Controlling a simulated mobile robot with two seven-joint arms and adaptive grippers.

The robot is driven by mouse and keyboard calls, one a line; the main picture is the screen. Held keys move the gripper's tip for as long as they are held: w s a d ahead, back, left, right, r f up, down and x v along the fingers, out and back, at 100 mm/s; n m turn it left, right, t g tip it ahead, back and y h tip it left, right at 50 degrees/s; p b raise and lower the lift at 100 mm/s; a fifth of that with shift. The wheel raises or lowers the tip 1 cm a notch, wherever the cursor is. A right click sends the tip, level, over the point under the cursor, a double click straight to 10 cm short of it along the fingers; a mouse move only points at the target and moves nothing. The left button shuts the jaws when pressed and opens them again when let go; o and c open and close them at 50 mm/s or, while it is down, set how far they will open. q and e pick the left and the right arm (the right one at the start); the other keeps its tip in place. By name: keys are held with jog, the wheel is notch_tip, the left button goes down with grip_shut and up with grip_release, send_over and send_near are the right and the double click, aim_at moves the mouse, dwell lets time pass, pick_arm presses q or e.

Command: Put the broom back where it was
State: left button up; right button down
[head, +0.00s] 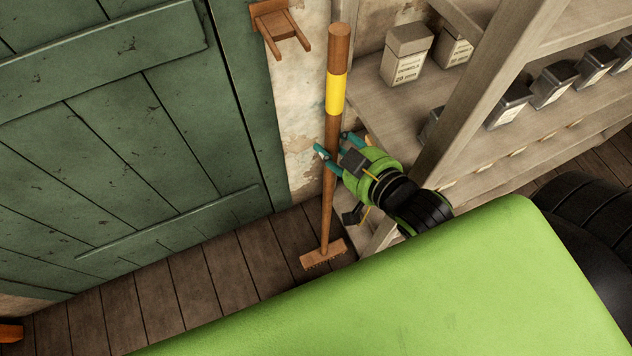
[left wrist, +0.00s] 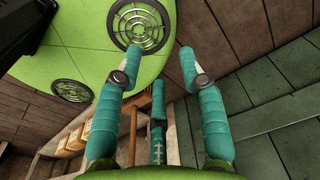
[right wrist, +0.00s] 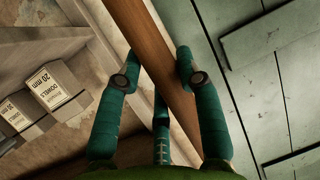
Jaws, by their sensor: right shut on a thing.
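The broom (head: 337,95) stands nearly upright in the head view, with a brown wooden handle, a yellow band and a small head at the floor. I cannot tell whether the head touches the floor. My right gripper (head: 334,146) is shut on the handle below the yellow band. In the right wrist view the handle (right wrist: 150,45) passes between the fingers. A wooden wall bracket with two pegs (head: 277,24) is left of the handle's top, and the handle is outside the pegs. My left gripper (left wrist: 160,52) is open and empty in its wrist view; the head view does not show it.
A green plank door (head: 150,130) fills the left. Wooden shelves (head: 440,145) with dowel boxes (head: 406,55) and dark bins (head: 553,84) stand right of the broom, close to my right gripper. The plank floor (head: 190,290) before the door is clear.

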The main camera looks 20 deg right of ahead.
aim_at(328, 130)
jog(key=w+p, duration=0.3)
jog(key=w, duration=1.6)
pick_arm(q)
jog(key=r, duration=0.1)
jog(key=w+r, duration=0.1)
jog(key=r, duration=0.1)
jog(key=shift+r+p, duration=0.15)
jog(key=shift+p, duration=0.2)
pick_arm(e)
notch_tip(328, 130, down, 6)
jog(key=shift+w+a+f, duration=0.15)
jog(key=shift+w+a, duration=0.15)
jog(key=shift+a, duration=0.05)
jog(key=shift+f, duration=0.1)
jog(key=c, duration=0.8)
grip_release()
jog(key=shift+s+f, duration=0.15)
jog(key=shift+f, duration=0.05)
